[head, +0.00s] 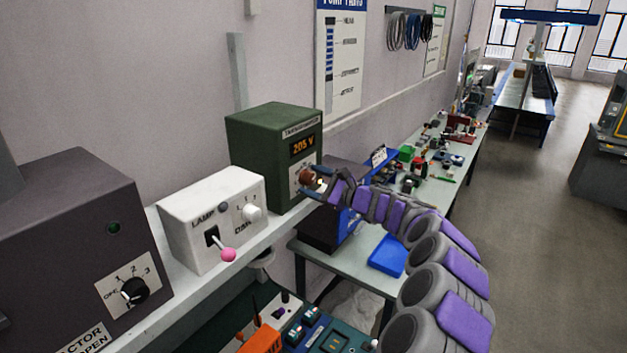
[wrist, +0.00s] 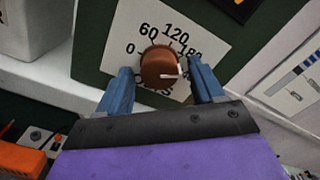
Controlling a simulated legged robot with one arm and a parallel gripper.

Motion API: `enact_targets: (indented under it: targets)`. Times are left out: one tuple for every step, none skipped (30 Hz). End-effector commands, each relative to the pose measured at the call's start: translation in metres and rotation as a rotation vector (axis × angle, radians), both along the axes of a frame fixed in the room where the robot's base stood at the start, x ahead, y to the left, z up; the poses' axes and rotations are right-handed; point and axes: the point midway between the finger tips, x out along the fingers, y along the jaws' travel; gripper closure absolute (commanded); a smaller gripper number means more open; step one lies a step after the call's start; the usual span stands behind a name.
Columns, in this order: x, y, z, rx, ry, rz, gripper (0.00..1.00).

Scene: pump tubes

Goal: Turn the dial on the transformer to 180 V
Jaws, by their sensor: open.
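The green transformer (head: 262,150) stands on the white shelf, and its display (head: 302,145) reads 205 V in orange. Its brown dial (wrist: 160,67) sits on a white scale plate (wrist: 128,32) with 0, 60, 120 and 180 legible. The white pointer line on the dial points right and slightly down, past the 180 mark. My gripper (wrist: 160,82) is open, with one blue finger on each side of the dial. I cannot tell whether the fingers touch it. In the head view my gripper (head: 313,182) is at the transformer's front and partly hides the dial.
A white lamp box (head: 212,215) with a pink-tipped lever (head: 228,254) stands left of the transformer. A dark grey box (head: 75,240) with a black knob is further left. A workbench (head: 445,160) with many small parts runs along the wall to the right. Open floor lies at far right.

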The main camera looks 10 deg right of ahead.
Motion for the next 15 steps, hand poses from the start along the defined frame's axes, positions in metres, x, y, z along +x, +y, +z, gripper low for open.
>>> enact_targets:
  targets:
    - [0.0011,0.0013,0.0,0.0,0.0,0.0,0.33]
    - [0.0015,0.0017,0.0,0.0,0.0,0.0,0.33]
    - [0.0018,0.002,0.0,0.0,0.0,0.0,0.33]
    - [0.0019,0.0021,0.0,0.0,0.0,0.0,0.33]
    - [0.002,0.0021,-0.0001,0.0,0.0,0.0,0.33]
    - [0.002,0.0019,-0.0001,0.0,0.0,0.0,0.33]
    - [0.002,0.0019,-0.0002,0.0,0.0,0.0,0.33]
    - [0.002,0.0019,-0.0002,0.0,0.0,0.0,0.33]
    - [0.002,0.0019,-0.0001,0.0,0.0,0.0,0.33]
    - [0.002,0.0019,-0.0002,0.0,0.0,0.0,0.35]
    - [0.002,0.0019,-0.0002,0.0,0.0,0.0,0.38]
    - [0.002,0.0018,-0.0002,0.0,0.0,0.0,0.41]
    - [0.002,0.0018,-0.0002,0.0,0.0,0.0,0.44]
    - [0.002,0.0018,-0.0002,0.0,0.0,0.0,0.47]
    - [0.0021,0.0019,-0.0004,0.0,0.0,0.0,0.51]
